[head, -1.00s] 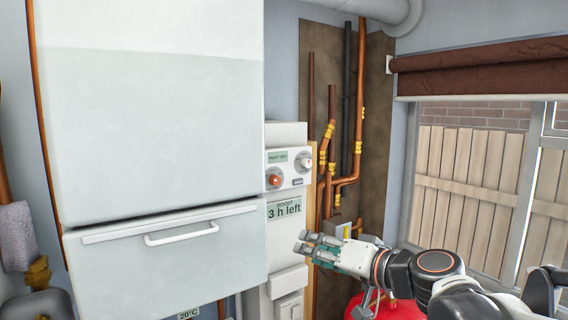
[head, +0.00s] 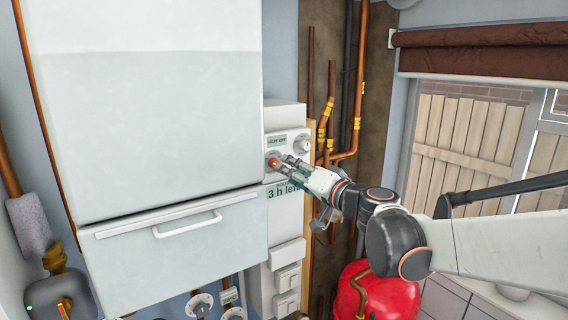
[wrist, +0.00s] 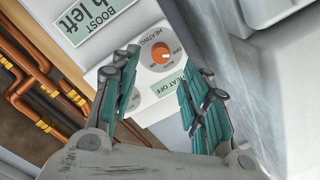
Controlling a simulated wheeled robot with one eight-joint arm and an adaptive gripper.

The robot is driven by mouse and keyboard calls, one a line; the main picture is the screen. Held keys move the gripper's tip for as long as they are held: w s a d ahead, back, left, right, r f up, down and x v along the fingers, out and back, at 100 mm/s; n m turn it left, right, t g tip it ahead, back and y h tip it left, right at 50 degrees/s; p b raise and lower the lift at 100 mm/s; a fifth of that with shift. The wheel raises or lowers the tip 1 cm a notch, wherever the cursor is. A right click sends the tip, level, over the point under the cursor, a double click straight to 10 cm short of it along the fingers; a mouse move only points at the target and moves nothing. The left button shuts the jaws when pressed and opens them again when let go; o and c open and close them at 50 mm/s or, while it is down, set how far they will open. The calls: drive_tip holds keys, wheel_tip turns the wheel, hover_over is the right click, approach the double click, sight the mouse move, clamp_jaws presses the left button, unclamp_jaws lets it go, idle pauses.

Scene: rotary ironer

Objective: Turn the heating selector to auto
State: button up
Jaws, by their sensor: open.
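The heating selector is a round orange knob (head: 272,162) on the white control panel, low on the panel's left side. In the wrist view the orange knob (wrist: 161,53) sits on a white dial with small print around it, beside the word HEATING. A green display (wrist: 169,86) reads HEAT OFF; it also shows in the head view (head: 276,141). My gripper (head: 284,165) is open at the panel, its fingertips close to the orange knob. In the wrist view the knob lies ahead between the spread fingers; I cannot tell whether they touch it.
A white knob (head: 302,145) is to the right on the same panel. A sign (head: 284,192) below reads 3 h left, partly covered by my gripper. The large white cabinet (head: 150,110) stands close on the left. Copper pipes (head: 345,130) run on the right.

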sight(275, 163)
drive_tip(key=p+x, duration=0.1)
drive_tip(key=x, duration=0.4)
drive_tip(key=shift+w+a, duration=0.2)
drive_tip(key=shift+w, duration=0.1)
clamp_jaws()
